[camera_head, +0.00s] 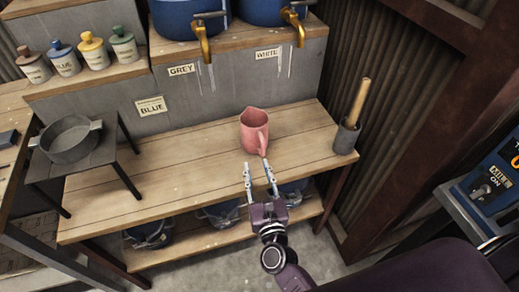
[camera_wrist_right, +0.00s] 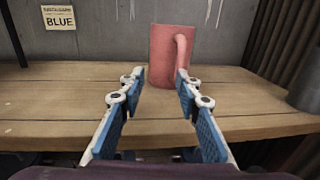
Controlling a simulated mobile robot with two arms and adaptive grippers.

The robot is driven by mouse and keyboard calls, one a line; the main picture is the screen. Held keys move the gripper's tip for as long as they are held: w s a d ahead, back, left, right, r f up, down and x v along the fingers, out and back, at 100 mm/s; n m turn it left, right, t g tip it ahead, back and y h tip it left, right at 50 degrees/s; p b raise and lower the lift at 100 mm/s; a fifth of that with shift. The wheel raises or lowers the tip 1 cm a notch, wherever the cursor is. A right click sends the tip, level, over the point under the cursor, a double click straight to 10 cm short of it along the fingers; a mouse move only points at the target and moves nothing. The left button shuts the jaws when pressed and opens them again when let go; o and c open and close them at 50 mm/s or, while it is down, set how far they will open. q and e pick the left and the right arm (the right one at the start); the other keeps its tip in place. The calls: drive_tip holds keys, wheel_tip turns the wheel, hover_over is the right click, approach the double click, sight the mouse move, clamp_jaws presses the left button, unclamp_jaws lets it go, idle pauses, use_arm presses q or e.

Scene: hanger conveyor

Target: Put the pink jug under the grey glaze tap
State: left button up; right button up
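The pink jug (camera_head: 254,131) stands upright on the wooden bench, its handle toward the front right. In the right wrist view the jug (camera_wrist_right: 165,58) is ahead of the fingers, with its handle at the right. My right gripper (camera_head: 257,165) is open and empty just in front of the jug; its fingers (camera_wrist_right: 160,78) are spread apart. The grey glaze tap (camera_head: 204,42) hangs at the top, above the GREY label (camera_head: 182,69), to the left of and behind the jug. My left gripper is not in view.
The white tap (camera_head: 296,24) hangs to the right, above a WHITE label. A cup holding a wooden stick (camera_head: 346,138) stands right of the jug. A grey pan (camera_head: 70,140) sits on a small stand at the left. The bench (camera_head: 150,190) is clear between stand and jug.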

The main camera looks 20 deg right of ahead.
sight(264, 153)
drive_tip(key=shift+s+d+f+m+h, duration=0.2)
drive_tip(key=shift+s+d+f+h, duration=0.05)
drive_tip(key=shift+d, duration=0.15)
drive_tip(key=shift+s+d+f+m+h, duration=0.2)
drive_tip(key=shift+d+h, duration=0.05)
drive_tip(key=shift+d, duration=0.1)
drive_tip(key=shift+w+d+f, duration=0.1)
drive_tip(key=shift+w+d, duration=0.05)
drive_tip(key=shift+d, duration=0.15)
drive_tip(key=w, duration=0.1)
drive_tip(key=w+d+r+p, duration=0.1)
drive_tip(key=w, duration=0.1)
drive_tip(key=w+r+p, duration=0.1)
drive_tip(key=w, duration=0.1)
drive_tip(key=shift+d, duration=0.2)
drive_tip(key=shift+w+d+f, duration=0.1)
drive_tip(key=shift+w+f, duration=0.05)
drive_tip(key=shift+w, duration=0.35)
drive_tip(key=shift+w+f, duration=0.15)
drive_tip(key=shift+w, duration=0.35)
drive_tip(key=shift+w+f, duration=0.1)
drive_tip(key=shift+w, duration=0.05)
clamp_jaws()
